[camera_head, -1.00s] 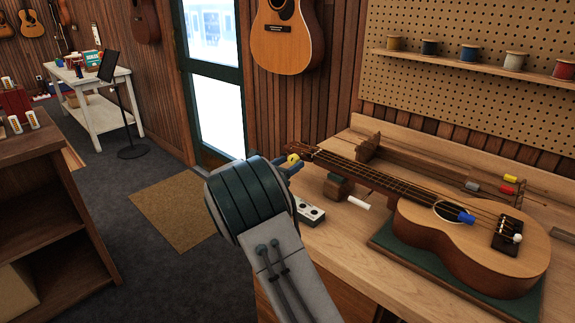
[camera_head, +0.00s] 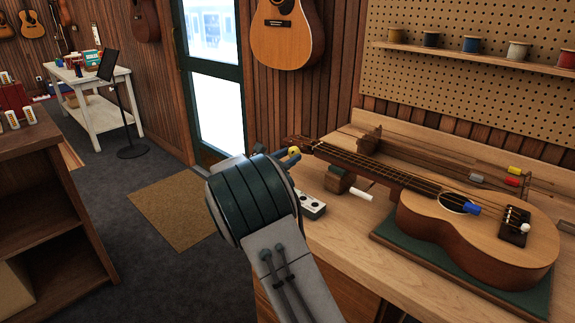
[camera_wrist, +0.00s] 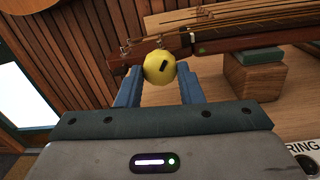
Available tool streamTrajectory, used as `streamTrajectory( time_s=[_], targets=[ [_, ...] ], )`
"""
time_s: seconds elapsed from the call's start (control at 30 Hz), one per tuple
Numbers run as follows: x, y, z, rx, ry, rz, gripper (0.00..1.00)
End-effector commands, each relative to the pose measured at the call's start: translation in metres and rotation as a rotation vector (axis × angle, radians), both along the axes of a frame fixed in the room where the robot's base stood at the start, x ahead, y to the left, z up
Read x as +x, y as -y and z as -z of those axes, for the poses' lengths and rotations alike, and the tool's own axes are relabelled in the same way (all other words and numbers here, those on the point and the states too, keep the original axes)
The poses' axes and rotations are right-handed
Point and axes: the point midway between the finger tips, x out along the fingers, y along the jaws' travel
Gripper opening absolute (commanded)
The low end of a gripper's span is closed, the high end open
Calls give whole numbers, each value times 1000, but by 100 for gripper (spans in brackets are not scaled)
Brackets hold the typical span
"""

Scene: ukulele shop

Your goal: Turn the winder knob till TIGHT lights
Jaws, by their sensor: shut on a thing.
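The winder knob (camera_wrist: 159,69) is a yellow ball with a black mark, at the headstock end of the ukulele (camera_head: 480,235). My gripper (camera_wrist: 158,78) is shut on the knob, one blue finger on each side. In the head view, the knob (camera_head: 294,151) shows just past my wrist, which hides most of the fingers. The ukulele lies face up on a green mat with its neck on a small block. A small green light (camera_wrist: 201,50) shows near the headstock. I cannot make out any TIGHT label.
A white box with dark round spots (camera_head: 312,206) sits on the workbench (camera_head: 350,240) beside my wrist. Open floor lies left of the bench.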

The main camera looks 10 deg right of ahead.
Motion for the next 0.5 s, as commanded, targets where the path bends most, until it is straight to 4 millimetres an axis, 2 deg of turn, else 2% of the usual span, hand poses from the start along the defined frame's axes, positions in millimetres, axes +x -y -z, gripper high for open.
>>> streamTrajectory(
  time_s=[0.03, 0.5],
  targets=[
    [0, -1, 7, 27, 37, -1, 11],
    [1, -1, 8, 302, 391, -2, 11]
  ],
)
